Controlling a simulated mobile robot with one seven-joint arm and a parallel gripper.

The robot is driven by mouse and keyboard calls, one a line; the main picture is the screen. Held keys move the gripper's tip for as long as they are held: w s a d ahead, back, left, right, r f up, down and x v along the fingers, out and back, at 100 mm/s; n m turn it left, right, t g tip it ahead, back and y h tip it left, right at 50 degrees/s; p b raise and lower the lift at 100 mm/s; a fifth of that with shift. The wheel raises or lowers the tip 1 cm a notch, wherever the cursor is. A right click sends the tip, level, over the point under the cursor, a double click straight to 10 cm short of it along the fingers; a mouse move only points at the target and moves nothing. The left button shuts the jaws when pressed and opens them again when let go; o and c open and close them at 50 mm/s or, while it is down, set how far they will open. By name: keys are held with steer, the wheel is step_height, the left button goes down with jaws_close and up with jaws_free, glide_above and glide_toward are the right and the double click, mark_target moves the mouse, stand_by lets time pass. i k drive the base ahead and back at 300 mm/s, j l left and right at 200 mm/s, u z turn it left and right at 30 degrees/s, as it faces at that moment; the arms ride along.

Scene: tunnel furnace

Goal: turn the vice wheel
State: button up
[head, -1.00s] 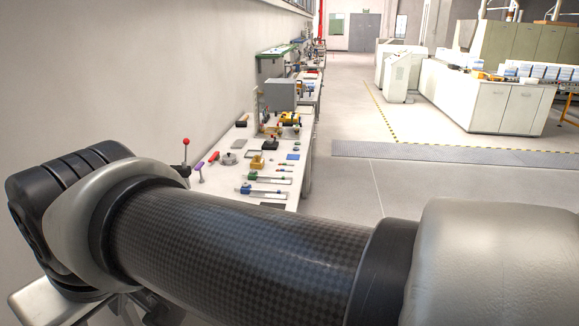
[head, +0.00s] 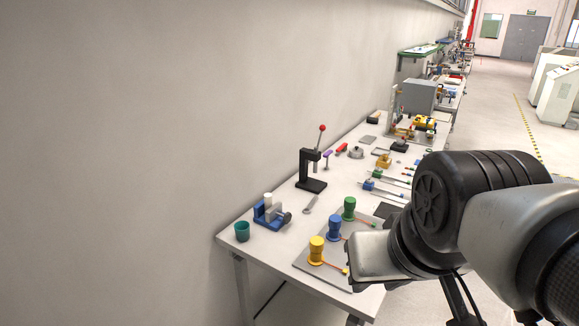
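A small blue vice (head: 265,214) stands near the left end of the white workbench. A white cylinder (head: 268,199) stands upright at its jaws. A dark round wheel (head: 286,219) is at the vice's right end, facing the bench's front edge. My arm reaches in from the right, over the bench's front edge, to the right of the vice and clear of it. I cannot make out my gripper's fingers in this view.
Left of the vice is a teal cup (head: 242,231). Yellow (head: 316,251), blue (head: 334,228) and green (head: 349,208) knobbed tools lie between vice and arm. Behind stands a black press (head: 311,173) with a red-topped lever. The aisle at right is open.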

mark_target(287, 217)
steer(key=i+j+z, duration=0.3)
steer(key=j+z, duration=0.3)
steer(key=i+j, duration=0.15)
steer(key=j, duration=0.25)
steer(key=i+j, duration=0.15)
steer(key=j, duration=0.25)
steer(key=i+j, duration=0.15)
steer(key=j, duration=0.2)
